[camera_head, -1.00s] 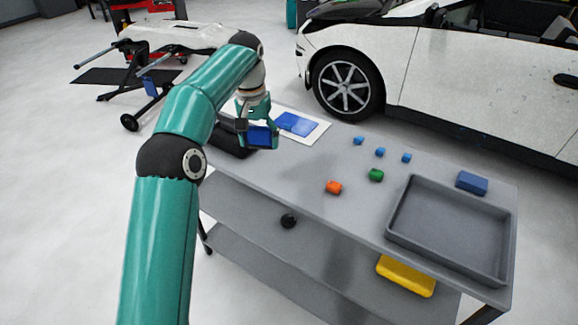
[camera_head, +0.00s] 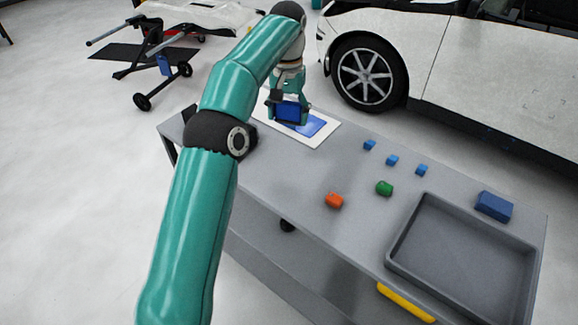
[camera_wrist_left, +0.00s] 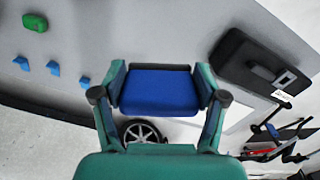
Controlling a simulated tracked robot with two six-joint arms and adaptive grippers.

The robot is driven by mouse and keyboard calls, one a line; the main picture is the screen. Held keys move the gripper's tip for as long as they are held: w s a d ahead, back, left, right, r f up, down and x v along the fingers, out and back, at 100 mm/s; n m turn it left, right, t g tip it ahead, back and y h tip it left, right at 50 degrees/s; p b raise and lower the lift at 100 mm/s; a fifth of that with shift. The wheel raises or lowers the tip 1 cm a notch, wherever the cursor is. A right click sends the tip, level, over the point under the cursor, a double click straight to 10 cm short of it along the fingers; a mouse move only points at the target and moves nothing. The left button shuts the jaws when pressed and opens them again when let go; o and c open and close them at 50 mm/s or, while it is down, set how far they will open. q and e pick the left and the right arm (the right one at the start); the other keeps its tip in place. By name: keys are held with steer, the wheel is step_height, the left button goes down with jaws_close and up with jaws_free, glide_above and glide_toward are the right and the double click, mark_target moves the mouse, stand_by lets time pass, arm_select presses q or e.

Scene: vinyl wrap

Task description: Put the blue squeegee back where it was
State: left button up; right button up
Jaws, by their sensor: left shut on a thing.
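My left gripper (camera_head: 288,105) is shut on the blue squeegee (camera_head: 289,112), a flat blue block with a dark edge. In the head view it is over the far-left end of the table, in front of a white sheet with a blue patch (camera_head: 312,126). I cannot tell whether the squeegee touches the sheet. In the left wrist view the squeegee (camera_wrist_left: 160,92) sits between both fingers of the gripper (camera_wrist_left: 161,75). My right gripper is not in view.
The grey table (camera_head: 290,165) holds three small blue pieces (camera_head: 392,160), an orange piece (camera_head: 334,200), a green piece (camera_head: 384,188), a blue block (camera_head: 494,206) and a grey tray (camera_head: 400,245). A black case (camera_wrist_left: 240,58) shows in the left wrist view. A white car (camera_head: 480,80) stands behind.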

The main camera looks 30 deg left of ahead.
mark_target(286, 121)
arm_select(q)
steer(key=f, duration=0.2)
steer(key=f+b, duration=0.1)
steer(key=f, duration=0.2)
steer(key=shift+s+a+b, duration=0.15)
steer(key=shift+s+b, duration=0.05)
steer(key=shift+b, duration=0.1)
step_height(286, 121, down, 8)
steer(key=shift+f, duration=2.7)
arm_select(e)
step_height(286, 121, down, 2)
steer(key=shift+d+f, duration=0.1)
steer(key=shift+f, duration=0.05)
arm_select(q)
steer(key=o, duration=1)
steer(key=shift+w+r, duration=0.1)
